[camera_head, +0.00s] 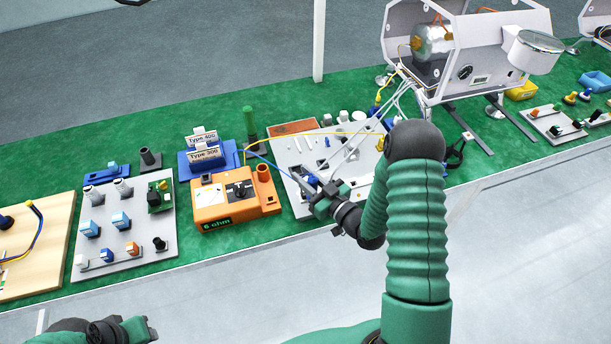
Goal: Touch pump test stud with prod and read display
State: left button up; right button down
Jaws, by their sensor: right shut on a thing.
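My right gripper (318,198) is shut on a small blue prod (312,181) over the front left of the grey board (290,206). A blue lead runs from the prod to the orange meter (209,199), left of the gripper. The meter's display (216,224) reads "6 ohm" in green. The pump test stud cannot be made out, and the gripper hides the prod's tip, so I cannot tell what it touches. My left gripper (145,329) is at the bottom left edge, away from the bench; its jaw opening is unclear.
A white machine frame (465,45) with a gauge stands behind on the right. Blue boxes (205,155) labelled Type 400 and Type 300 stand behind the meter. A grey parts tray (105,240) and wooden board (40,265) lie left. Yellow and white cables cross the grey board.

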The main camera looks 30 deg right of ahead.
jog(key=shift+a, duration=0.25)
jog(key=shift+r, duration=0.1)
jog(key=shift+r+p, duration=2.15)
jog(key=shift+r, duration=0.8)
jog(key=shift+d, duration=0.1)
notch_tip(320, 180, up, 8)
jog(key=p, duration=0.6)
